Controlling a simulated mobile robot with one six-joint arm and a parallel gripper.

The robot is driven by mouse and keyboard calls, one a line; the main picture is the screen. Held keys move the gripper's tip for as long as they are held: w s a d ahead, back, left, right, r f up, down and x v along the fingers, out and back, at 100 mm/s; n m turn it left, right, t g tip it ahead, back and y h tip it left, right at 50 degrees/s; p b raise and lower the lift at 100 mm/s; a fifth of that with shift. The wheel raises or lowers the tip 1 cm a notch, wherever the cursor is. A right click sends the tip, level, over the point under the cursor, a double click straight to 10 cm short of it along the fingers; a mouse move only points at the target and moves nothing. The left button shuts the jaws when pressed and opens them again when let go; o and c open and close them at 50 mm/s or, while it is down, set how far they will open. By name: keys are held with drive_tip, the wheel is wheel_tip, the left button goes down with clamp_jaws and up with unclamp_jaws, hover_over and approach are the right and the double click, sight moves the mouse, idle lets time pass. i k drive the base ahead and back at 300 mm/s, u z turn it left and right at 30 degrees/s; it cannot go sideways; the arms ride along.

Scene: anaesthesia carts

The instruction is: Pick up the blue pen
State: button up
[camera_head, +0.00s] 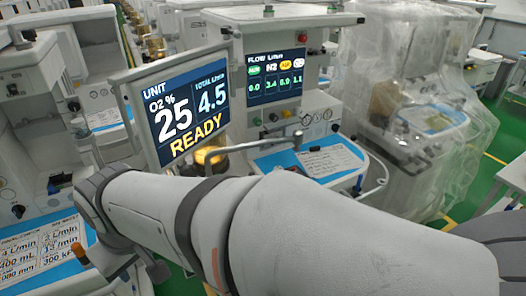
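I cannot make out a blue pen in this view. A cart's blue work surface (278,160) shows behind my arm, with a printed white sheet (330,160) and a small dark item (297,169) on it, too small to identify. Another blue surface (30,270) with a printed card (45,250) lies at the lower left. My white arm crosses the foreground from lower right to left and hides much of what lies behind it. My gripper is not in view.
A tilted monitor (184,107) reading READY and a flow display (277,76) stand above the middle cart. A metal rail (378,170) curves at its right. A cart wrapped in clear plastic (425,110) stands at right. Green floor (505,130) is open at far right.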

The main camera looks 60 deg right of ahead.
sight(359, 182)
drive_tip(key=u, duration=0.05)
drive_tip(key=k, duration=1.4)
drive_tip(key=z, duration=1.9)
drive_tip(key=i, duration=1.65)
drive_tip(key=z, duration=0.1)
